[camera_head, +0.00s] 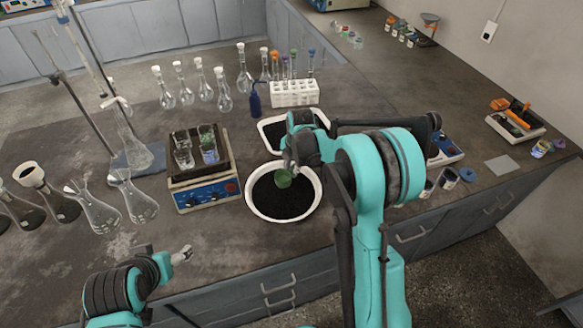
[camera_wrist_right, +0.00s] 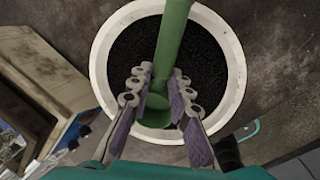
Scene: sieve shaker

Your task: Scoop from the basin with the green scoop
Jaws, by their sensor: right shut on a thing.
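A round white basin (camera_head: 313,204) filled with black granular material stands near the bench's front edge. It also shows in the right wrist view (camera_wrist_right: 237,75). My right gripper (camera_head: 290,160) is shut on the scoop handle, above the basin; whether the scoop touches the granules I cannot tell. My left gripper (camera_head: 182,255) is at the lower left, away from the basin; its jaw state is unclear.
Glass flasks (camera_head: 95,212) stand at the left. A white tube rack (camera_head: 294,94) is farther back. The right bench has some free room.

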